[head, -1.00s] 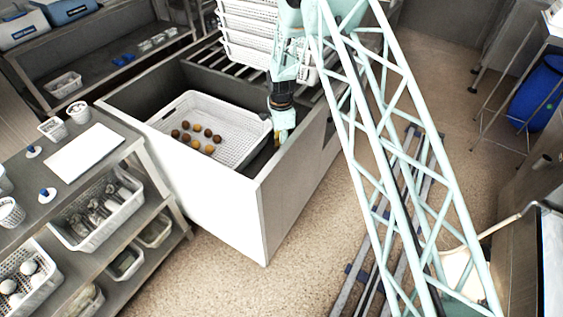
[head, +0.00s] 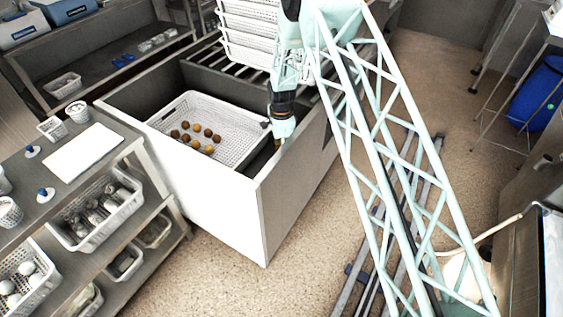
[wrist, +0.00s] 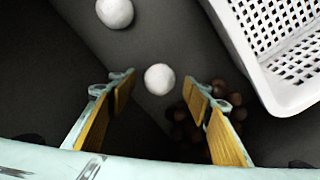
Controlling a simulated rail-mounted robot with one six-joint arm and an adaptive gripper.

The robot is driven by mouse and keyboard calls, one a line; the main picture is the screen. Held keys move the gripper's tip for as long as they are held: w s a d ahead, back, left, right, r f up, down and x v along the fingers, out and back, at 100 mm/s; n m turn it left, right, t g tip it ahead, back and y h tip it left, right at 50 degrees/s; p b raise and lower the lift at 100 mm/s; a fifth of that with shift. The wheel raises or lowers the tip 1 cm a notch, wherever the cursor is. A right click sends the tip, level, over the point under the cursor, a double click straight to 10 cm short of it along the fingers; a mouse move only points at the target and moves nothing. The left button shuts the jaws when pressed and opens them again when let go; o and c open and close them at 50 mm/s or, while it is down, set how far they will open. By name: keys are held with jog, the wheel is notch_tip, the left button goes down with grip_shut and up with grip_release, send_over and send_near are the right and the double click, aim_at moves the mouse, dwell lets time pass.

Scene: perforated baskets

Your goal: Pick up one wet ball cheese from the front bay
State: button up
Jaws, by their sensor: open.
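Two white balls, likely the wet ball cheeses, show in the wrist view on a dark grey surface. The nearer white ball (wrist: 159,79) appears between my open fingertips, and I cannot tell how far below them it lies. The other white ball (wrist: 114,13) is farther off at the top left. My gripper (wrist: 158,92) is open, with nothing held between its yellow-padded fingers. In the head view my gripper (head: 278,143) reaches down inside the right wall of a large white-walled bin (head: 215,205). The white balls in the bin are hidden there.
A white perforated basket (wrist: 262,68) stands close to the right of my fingers. Several brown balls (wrist: 205,103) show dimly by the right finger. In the head view, brown and yellow balls (head: 196,137) lie in the basket. Stacked crates (head: 245,45) stand behind.

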jog(key=shift+f, duration=1.45)
jog(key=c, duration=0.9)
jog(key=shift+r, duration=0.15)
jog(key=shift+r+p, duration=0.55)
jog(key=shift+r, duration=4.35)
